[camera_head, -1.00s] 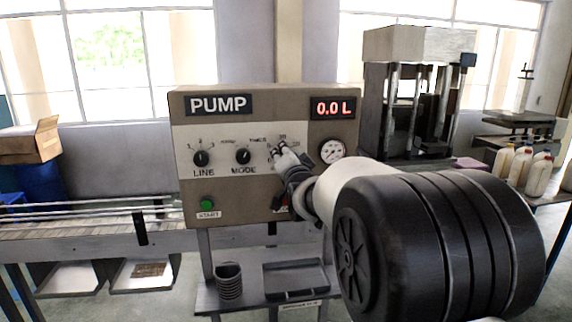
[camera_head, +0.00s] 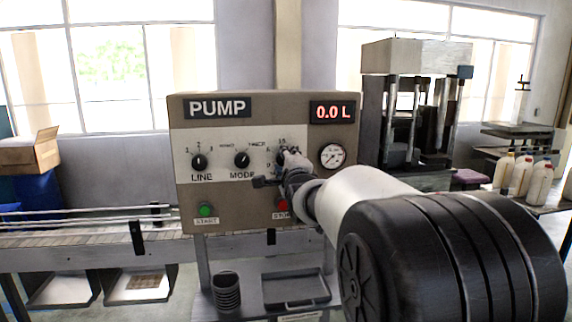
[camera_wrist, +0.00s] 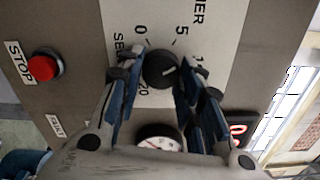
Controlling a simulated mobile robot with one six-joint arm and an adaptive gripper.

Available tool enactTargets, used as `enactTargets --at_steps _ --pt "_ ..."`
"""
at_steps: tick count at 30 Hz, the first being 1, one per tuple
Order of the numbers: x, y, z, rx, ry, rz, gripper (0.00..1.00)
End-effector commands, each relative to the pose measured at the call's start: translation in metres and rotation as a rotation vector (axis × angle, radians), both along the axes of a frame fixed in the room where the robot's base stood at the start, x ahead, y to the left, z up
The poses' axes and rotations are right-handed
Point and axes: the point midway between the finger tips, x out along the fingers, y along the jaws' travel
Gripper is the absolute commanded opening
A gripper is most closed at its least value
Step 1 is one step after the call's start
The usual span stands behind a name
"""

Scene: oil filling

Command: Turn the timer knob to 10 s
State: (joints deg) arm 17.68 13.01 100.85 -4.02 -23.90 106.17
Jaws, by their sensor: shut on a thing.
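The black timer knob (camera_wrist: 160,68) is on the pump panel (camera_head: 225,140). In the wrist view it sits between the two fingers of my gripper (camera_wrist: 156,80), which are shut on its sides. A short pale mark on the knob points to the picture's right, roughly toward a number that starts with 1 and is partly hidden by the right finger. The numbers 0, 5 and 20 show around the knob. In the head view my gripper (camera_head: 290,160) covers most of the knob.
The LINE knob (camera_head: 199,161) and MODE knob (camera_head: 242,159) are to the left. A green START button (camera_head: 206,209) and a red STOP button (camera_wrist: 43,67) are below. A pressure gauge (camera_head: 333,155) is close on the right. The display (camera_head: 332,111) reads 0.0 L.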

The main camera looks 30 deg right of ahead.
Motion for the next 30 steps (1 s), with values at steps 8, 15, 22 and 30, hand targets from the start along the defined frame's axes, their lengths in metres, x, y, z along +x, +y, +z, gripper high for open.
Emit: enactTargets --at_steps 8,15,22,30 --pt "0.0001 0.0004 -0.0001 0.237 -0.07 0.0 0.1" --pt "0.0003 0.0009 -0.0004 0.39 -0.114 0.0 0.1" --pt "0.0003 0.001 -0.0006 0.476 -0.139 0.0 0.1" --pt "0.0003 0.0011 -0.0005 0.509 -0.149 0.0 0.1"
